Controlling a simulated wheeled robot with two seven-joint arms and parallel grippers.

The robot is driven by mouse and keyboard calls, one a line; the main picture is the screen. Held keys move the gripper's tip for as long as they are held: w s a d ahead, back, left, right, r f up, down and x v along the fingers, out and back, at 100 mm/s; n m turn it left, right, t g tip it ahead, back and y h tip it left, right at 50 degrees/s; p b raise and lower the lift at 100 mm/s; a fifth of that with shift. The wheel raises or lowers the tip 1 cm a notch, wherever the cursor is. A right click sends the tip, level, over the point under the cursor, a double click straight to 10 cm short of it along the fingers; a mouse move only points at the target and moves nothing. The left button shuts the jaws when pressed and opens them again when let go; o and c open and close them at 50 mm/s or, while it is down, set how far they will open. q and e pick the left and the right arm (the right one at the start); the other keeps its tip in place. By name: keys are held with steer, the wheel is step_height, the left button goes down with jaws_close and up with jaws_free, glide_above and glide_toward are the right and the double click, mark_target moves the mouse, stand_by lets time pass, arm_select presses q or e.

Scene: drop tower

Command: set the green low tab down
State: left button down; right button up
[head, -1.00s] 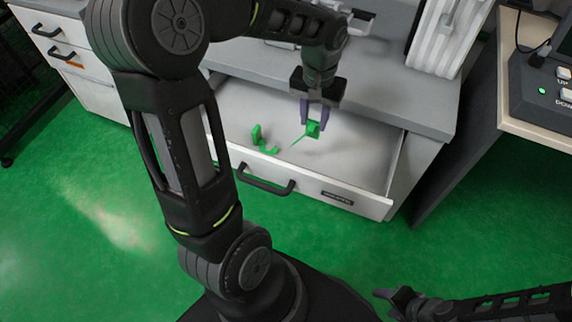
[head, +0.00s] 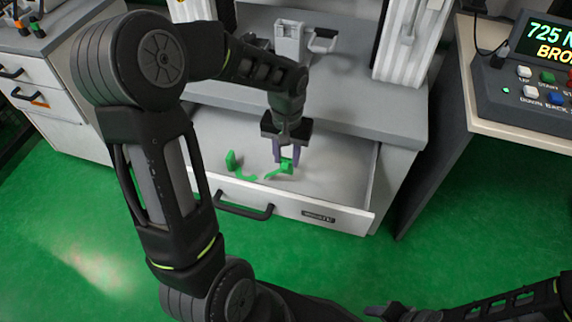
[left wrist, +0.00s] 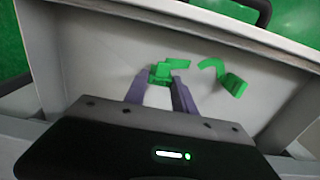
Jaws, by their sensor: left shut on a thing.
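My left gripper (head: 286,158) is shut on a green tab (head: 287,166), low inside the open drawer. In the left wrist view the tab (left wrist: 160,73) sits between the fingertips (left wrist: 158,80), with a flat green strip beside it pointing right. I cannot tell whether the tab touches the drawer floor. Another green piece (head: 231,161), with an upright block and a curved strip, stands to the left in the head view. It also shows at the right in the left wrist view (left wrist: 232,84). My right gripper (head: 388,312) is at the bottom edge, and its jaws are unclear.
The open drawer (head: 335,219) has a dark handle (head: 243,210) on its front. Its floor is bare right of the gripper. A grey worktop (head: 375,100) lies behind it, and a control box (head: 530,85) with a lit display stands at right.

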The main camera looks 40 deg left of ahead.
mark_target(287, 159)
arm_select(q)
steer(key=shift+f+b, duration=0.5)
steer(key=shift+f, duration=1.35)
steer(key=shift+f, duration=0.15)
steer(key=c, duration=1)
jaws_free()
steer(key=shift+c, duration=0.2)
steer(key=shift+r, duration=0.3)
step_height(287, 159, up, 12)
steer(key=p, duration=0.2)
steer(key=shift+f+p, duration=0.1)
steer(key=shift+p, duration=0.3)
